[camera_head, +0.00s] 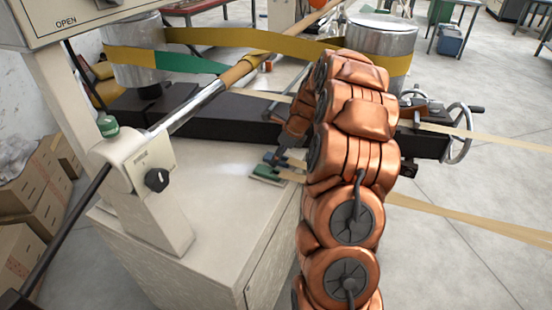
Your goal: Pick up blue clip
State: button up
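A small blue piece (270,157), which looks like the blue clip, lies on the beige machine top (215,195) close to the left side of my arm. My gripper (284,150) hangs down from the copper arm right beside it, partly hidden by the arm links. Its fingers are small and dark here, so I cannot tell whether they touch the clip or are open or shut. A green flat piece (266,174) lies just in front of the blue one, with a tan strip running right from it.
A metal rod (190,103) crosses above the machine top from a beige bracket (140,165). Yellow and green belts (190,63) run between two metal drums (375,45). Tan straps (470,217) stretch right. Cardboard boxes (35,195) stand at the left.

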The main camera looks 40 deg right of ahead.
jog(key=shift+f, duration=0.2)
jog(key=shift+r, duration=0.1)
jog(key=c, duration=1.2)
notch_tip(320, 180, up, 10)
jog(key=shift+b, duration=0.65)
